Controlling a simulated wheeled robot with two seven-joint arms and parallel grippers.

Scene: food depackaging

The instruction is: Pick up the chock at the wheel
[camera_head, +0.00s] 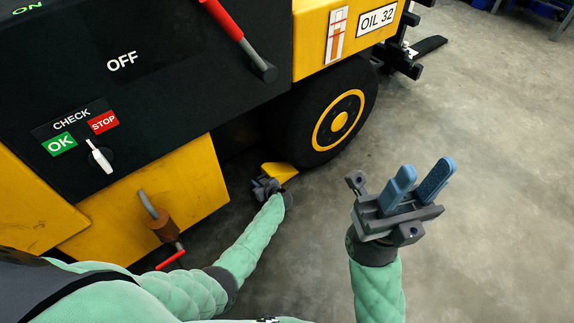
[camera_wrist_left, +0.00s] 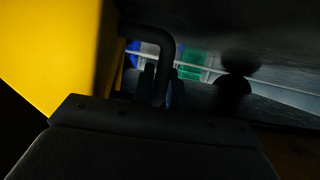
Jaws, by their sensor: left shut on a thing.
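The yellow chock (camera_head: 279,171) lies on the floor against the large black wheel (camera_head: 318,112) of the machine. My left gripper (camera_head: 267,184) is down at the chock's near side and is shut on it. The fingertips are small and partly hidden in the head view. In the left wrist view a dark bent bar (camera_wrist_left: 165,50) stands at the middle; I cannot tell whether it belongs to the chock. My right gripper (camera_head: 420,180) is raised over open floor at the right. Its two blue fingers are apart with nothing between them.
The black and yellow machine (camera_head: 150,190) fills the left, with a control panel and a red-handled lever (camera_head: 222,20). A brown cylinder with a red handle (camera_head: 165,230) sticks out near my left arm. The grey floor (camera_head: 490,200) at the right is clear.

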